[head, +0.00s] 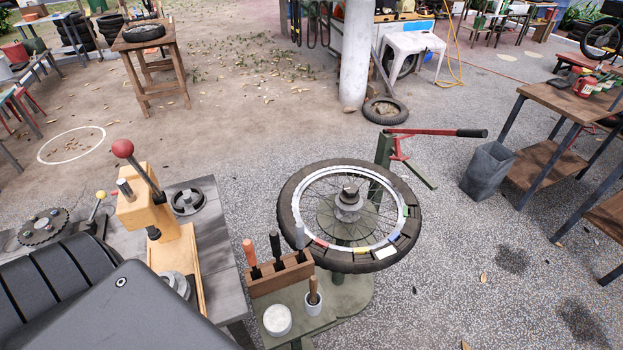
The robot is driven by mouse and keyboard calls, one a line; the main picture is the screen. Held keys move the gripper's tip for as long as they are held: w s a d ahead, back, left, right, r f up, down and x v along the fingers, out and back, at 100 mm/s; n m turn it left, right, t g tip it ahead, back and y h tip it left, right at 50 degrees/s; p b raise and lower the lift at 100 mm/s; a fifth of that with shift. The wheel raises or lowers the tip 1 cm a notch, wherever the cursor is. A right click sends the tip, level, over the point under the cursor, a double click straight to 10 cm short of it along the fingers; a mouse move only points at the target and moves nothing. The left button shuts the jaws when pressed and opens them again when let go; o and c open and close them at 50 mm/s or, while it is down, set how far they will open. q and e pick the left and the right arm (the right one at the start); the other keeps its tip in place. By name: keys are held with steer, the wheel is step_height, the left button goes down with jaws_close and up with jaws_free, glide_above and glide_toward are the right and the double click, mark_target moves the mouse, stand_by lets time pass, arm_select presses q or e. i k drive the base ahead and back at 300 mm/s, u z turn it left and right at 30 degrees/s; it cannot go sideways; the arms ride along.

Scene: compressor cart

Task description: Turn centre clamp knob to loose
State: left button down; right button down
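The centre clamp knob (349,202) is a grey, stepped round piece with a darker top at the hub of a spoked wheel (295,195). The wheel lies flat on a green stand (384,160), and its rim carries coloured marks. The knob is unobstructed in the head view, but I cannot tell from it whether it is tight or loose. Neither of my grippers shows in this view, and nothing is touching the knob.
A red lever with a black grip (435,133) extends right behind the wheel. A wooden tool block (280,275) and a white round tub (277,320) stand in front. A bench press (150,210) is left. A grey bin (487,170) stands right; the ground between is clear.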

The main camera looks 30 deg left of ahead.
mark_target(349, 196)
steer(key=u, duration=0.7)
